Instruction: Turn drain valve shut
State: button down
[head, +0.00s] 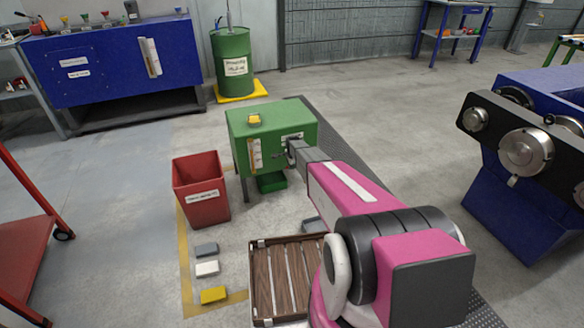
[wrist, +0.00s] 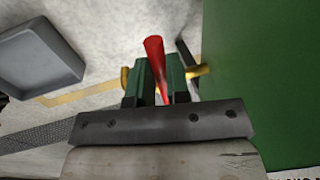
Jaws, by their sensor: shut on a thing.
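The drain valve shows in the wrist view as a brass pipe (wrist: 196,72) coming from the green tank wall (wrist: 260,80), with a red lever (wrist: 154,50). My gripper (wrist: 158,80) is shut on the red lever, one finger on each side of it. The lever's far end sticks out beyond the fingers, and the brass shows on both sides of them. In the head view my gripper (head: 291,152) is at the front right of the green tank (head: 242,122). The valve and lever are hidden there or too small to make out.
A red bin (head: 202,192) stands left of the tank. A slatted wooden crate (head: 257,285) and several small blocks (head: 207,268) lie nearer. A grey tray (wrist: 40,60) shows in the wrist view. A blue machine with rollers (head: 525,152) stands at right.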

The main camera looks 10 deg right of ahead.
jog(key=c, duration=1.1)
grip_release()
jog(key=shift+r, duration=0.15)
notch_tip(320, 180, up, 10)
jog(key=s, duration=0.2)
jog(key=shift+d+r, duration=0.15)
jog(key=shift+d, duration=0.05)
